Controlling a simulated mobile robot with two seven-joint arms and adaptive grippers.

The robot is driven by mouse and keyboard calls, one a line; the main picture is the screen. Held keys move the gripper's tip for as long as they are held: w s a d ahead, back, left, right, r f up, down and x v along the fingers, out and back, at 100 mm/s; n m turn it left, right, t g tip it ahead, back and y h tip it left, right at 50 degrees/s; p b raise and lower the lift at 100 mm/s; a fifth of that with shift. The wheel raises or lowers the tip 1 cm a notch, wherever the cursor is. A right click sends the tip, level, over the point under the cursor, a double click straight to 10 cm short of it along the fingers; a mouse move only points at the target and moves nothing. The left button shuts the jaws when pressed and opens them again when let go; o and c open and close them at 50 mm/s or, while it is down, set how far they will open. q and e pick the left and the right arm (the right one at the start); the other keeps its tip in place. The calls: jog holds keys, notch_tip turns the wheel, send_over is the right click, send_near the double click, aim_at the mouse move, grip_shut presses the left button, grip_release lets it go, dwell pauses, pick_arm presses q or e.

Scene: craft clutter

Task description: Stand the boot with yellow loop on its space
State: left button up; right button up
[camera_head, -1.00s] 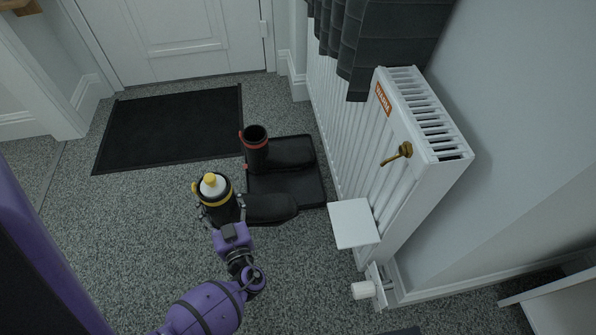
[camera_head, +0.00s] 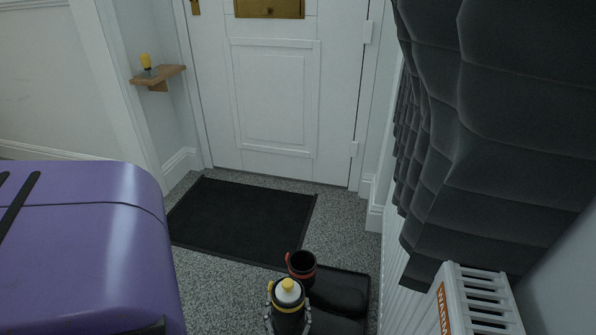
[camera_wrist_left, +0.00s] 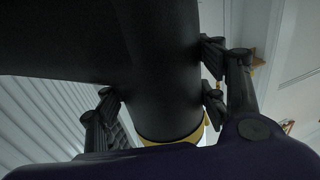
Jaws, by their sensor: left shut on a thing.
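The boot with the yellow loop (camera_head: 289,317) is black with a yellow rim, upright at the bottom of the head view. A white bottle-like thing with a yellow top (camera_head: 288,287) shows in its opening. My left gripper (camera_head: 288,323) is shut on the boot's shaft, one finger on each side. In the left wrist view the black shaft (camera_wrist_left: 160,65) fills the space between the fingers, with the yellow rim below. The boot's foot is cut off in the head view. A black boot with a red rim (camera_head: 301,266) stands just behind. My right gripper is not in view.
The black tray (camera_head: 345,326) lies under the red-rimmed boot, beside the white radiator (camera_head: 480,300). A dark quilted thing (camera_head: 490,130) hangs above the radiator. A black doormat (camera_head: 240,220) lies before the white door (camera_head: 275,100). A small wooden shelf (camera_head: 160,75) is at left.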

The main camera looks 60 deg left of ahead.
aim_at(289, 328)
pick_arm(q)
notch_tip(289, 328, down, 5)
jog(key=shift+w+b, duration=0.1)
jog(key=shift+b, duration=1.15)
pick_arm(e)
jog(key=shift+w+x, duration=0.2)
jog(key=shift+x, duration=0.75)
pick_arm(q)
jog(key=o, duration=2.1)
jog(key=shift+f, duration=0.1)
jog(key=shift+d, duration=0.15)
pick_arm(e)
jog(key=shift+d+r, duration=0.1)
